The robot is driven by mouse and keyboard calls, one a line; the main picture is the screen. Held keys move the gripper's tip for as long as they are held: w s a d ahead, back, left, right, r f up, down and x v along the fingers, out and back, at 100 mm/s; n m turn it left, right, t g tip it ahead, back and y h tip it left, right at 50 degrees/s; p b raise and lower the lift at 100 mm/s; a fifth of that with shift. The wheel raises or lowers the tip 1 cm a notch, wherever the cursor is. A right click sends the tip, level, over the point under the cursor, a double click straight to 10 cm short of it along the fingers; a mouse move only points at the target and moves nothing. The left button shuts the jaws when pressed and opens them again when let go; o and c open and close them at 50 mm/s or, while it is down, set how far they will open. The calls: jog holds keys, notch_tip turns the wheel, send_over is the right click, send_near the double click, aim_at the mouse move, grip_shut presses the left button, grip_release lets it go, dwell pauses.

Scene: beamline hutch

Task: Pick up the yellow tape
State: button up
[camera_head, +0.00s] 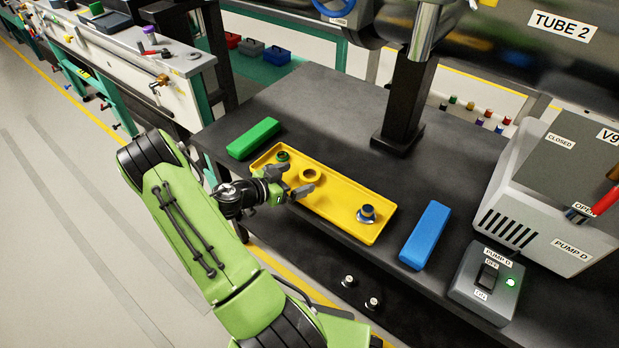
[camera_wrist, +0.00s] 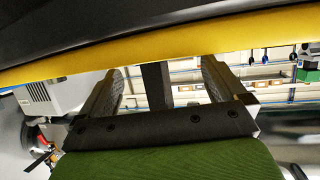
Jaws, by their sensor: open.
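A yellow tape roll (camera_head: 309,175), a small ring, lies in a yellow tray (camera_head: 345,222) on the dark table in the head view. My gripper (camera_head: 296,180) is over the near left side of the tray, close beside the tape. Its fingers are apart, and nothing shows held between them. I cannot tell whether a finger touches the tape. In the wrist view the two fingers of my gripper (camera_wrist: 160,85) also stand apart. A yellow band (camera_wrist: 160,60) crosses beyond them there; I cannot tell whether it is the tray edge.
The tray also holds a small green-and-dark part (camera_head: 283,156) and a blue-and-silver part (camera_head: 367,213). A green block (camera_head: 253,138) lies left of the tray and a blue block (camera_head: 426,235) right of it. A black post (camera_head: 405,100) stands behind; a switch box (camera_head: 486,283) sits front right.

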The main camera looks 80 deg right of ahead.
aim_at(315, 172)
jog(key=b+x, duration=0.1)
jog(key=x, duration=0.4)
jog(key=shift+w, duration=0.1)
jog(key=shift+c, duration=0.3)
jog(key=c, duration=1)
